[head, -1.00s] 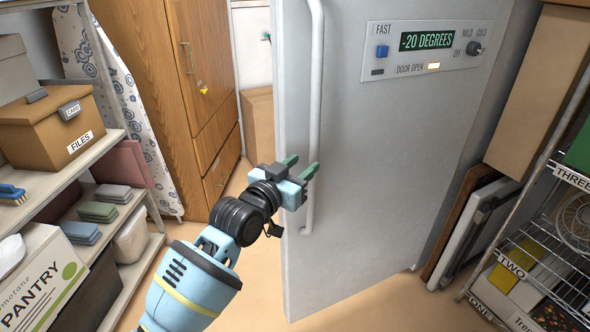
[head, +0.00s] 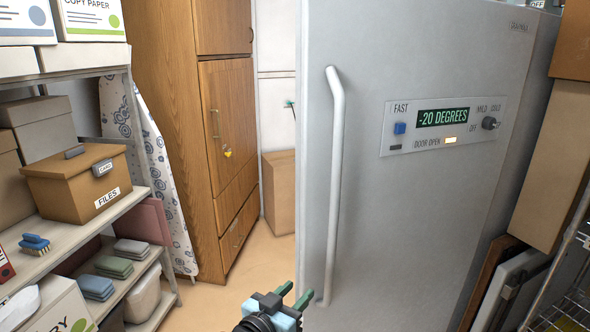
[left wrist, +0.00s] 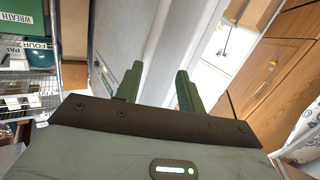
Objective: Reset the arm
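My right gripper is not in view.
A wooden cabinet (head: 225,80) and a cardboard box (head: 279,190) are behind. Leaning panels (head: 505,285) and a wire rack (head: 565,310) stand right. Some tan floor (head: 255,255) is clear.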

